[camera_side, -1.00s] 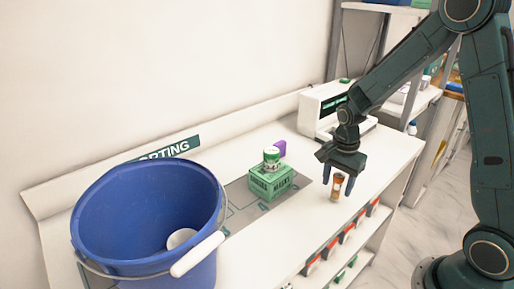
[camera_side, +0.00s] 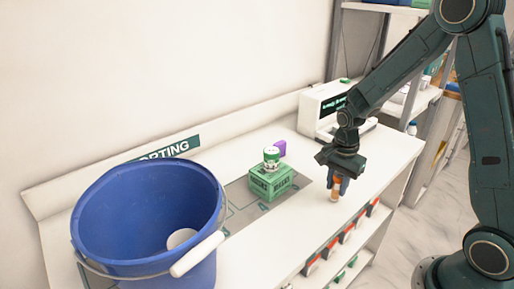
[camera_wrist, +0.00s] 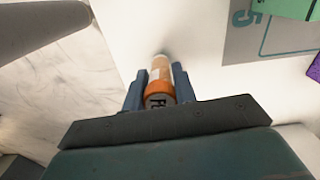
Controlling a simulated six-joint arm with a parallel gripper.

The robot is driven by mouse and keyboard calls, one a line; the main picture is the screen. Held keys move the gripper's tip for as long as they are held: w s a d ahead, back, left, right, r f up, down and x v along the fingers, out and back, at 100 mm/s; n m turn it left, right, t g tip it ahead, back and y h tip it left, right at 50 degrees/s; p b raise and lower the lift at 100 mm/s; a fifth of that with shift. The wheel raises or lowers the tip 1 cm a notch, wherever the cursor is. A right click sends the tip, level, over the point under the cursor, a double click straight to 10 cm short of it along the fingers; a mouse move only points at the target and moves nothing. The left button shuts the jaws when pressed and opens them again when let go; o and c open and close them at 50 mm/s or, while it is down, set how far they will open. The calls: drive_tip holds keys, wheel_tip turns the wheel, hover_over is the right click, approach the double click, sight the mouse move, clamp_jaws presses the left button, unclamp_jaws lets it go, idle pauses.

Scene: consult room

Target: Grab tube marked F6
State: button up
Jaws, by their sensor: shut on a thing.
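The tube (camera_side: 335,190) is small and amber with an orange cap, and it stands upright on the white counter near its front edge. In the wrist view the tube (camera_wrist: 160,80) has a dark mark on its cap that looks like F6. My gripper (camera_side: 339,184) is shut on the tube from above, with its two blue fingers on either side. In the wrist view the fingers of my gripper (camera_wrist: 160,88) press close to the tube's sides. The tube's base looks to be on or very near the counter.
A green box (camera_side: 270,182) with a green-and-white can (camera_side: 271,154) on top stands on a grey mat, a purple object (camera_side: 280,148) behind. A large blue bucket (camera_side: 95,235) is at the left. A white machine (camera_side: 318,106) stands behind my gripper. Counter around the tube is clear.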

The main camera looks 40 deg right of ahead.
drive_tip(key=shift+r, duration=0.1)
wheel_tip(320, 180, up, 20)
idle(0.9)
idle(0.5)
